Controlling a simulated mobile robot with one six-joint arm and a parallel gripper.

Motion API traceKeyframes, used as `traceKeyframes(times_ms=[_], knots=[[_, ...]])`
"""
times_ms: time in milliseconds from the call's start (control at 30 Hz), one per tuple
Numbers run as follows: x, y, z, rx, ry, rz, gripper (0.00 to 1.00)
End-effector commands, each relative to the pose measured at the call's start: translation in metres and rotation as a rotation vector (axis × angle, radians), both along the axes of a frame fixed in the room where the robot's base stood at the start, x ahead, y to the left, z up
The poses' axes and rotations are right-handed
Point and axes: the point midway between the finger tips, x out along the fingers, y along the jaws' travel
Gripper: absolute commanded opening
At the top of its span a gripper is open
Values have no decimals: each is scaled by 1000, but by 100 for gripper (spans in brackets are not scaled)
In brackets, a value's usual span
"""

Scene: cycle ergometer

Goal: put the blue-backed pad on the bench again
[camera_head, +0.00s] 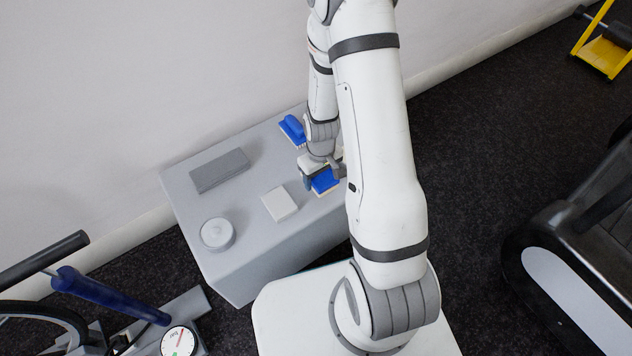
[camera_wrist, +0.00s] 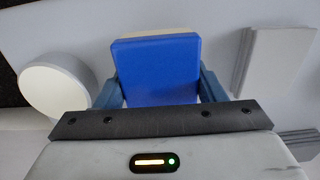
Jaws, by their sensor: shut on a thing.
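The blue-backed pad (camera_head: 325,181) is between the fingers of my gripper (camera_head: 325,174), over the right part of the grey bench (camera_head: 250,265). In the wrist view the pad (camera_wrist: 155,70) shows its flat blue back, with a pale layer at its far edge. The gripper's fingers (camera_wrist: 160,92) press on its left and right sides, so my gripper is shut on it. I cannot tell whether the pad's underside touches the bench top. My arm hides part of the bench's right side.
On the bench are a blue brush (camera_head: 292,128), a grey block (camera_head: 219,170), a pale flat pad (camera_head: 280,204) and a round white container (camera_head: 217,234). A wall stands behind. An ergometer with a dial (camera_head: 180,343) is at lower left, dark equipment (camera_head: 575,245) at right.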

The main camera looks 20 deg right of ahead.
Motion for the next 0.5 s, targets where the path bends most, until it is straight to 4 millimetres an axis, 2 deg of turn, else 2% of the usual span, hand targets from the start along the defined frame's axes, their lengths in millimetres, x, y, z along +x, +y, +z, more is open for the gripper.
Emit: traceKeyframes(times_ms=[33,67,433,467,500], knots=[[0,0,-12,0,1,0,30],[0,0,-14,0,1,0,30],[0,0,-17,0,0,0,30],[0,0,-17,0,0,0,64],[0,0,-16,0,0,0,67]])
